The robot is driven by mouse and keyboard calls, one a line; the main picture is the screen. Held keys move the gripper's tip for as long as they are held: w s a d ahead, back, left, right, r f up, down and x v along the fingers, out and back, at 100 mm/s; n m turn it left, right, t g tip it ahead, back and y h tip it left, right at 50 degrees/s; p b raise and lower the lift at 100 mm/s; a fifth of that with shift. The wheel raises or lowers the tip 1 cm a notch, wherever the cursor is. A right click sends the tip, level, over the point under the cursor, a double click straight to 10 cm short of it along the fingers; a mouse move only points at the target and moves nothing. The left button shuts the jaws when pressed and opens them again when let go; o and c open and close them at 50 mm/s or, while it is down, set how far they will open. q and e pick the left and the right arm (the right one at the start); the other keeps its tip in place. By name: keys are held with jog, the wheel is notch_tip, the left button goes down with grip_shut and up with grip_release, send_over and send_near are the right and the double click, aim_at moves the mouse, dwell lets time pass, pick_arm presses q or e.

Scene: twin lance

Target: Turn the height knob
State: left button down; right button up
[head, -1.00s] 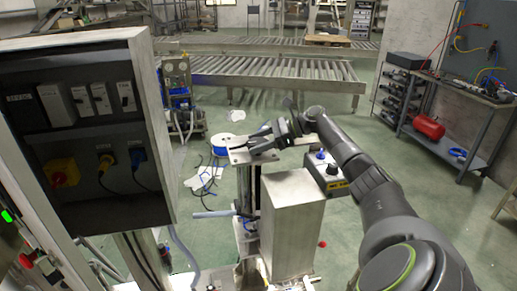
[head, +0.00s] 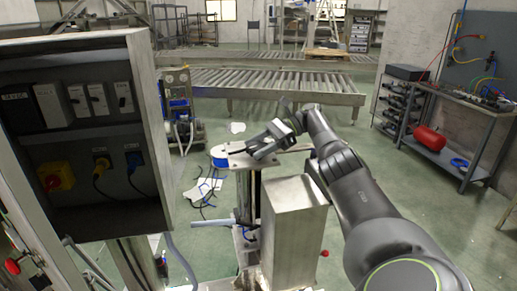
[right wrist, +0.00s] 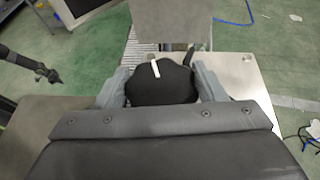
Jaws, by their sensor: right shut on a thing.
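The height knob (right wrist: 162,84) is black and round, with a white pointer line, in the right wrist view. It sits over a pale metal plate (right wrist: 240,76). My right gripper (right wrist: 161,88) is shut on it, one grey finger at each side. In the head view my right gripper (head: 258,147) is over the metal plate (head: 238,160) on top of the post, and the knob is hidden there by the gripper. The white line points up and slightly left in the wrist view. My left gripper is not seen in the head view.
A control cabinet (head: 150,120) with breakers and plugs stands close on the left. A metal box column (head: 295,232) stands just in front of the post. A shelf bench (head: 455,150) stands at right on open green floor.

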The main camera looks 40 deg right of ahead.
jog(key=shift+a+f, duration=0.1)
jog(key=shift+f, duration=0.1)
jog(key=o, duration=1)
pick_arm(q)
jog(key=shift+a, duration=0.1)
pick_arm(e)
jog(key=shift+r, duration=0.1)
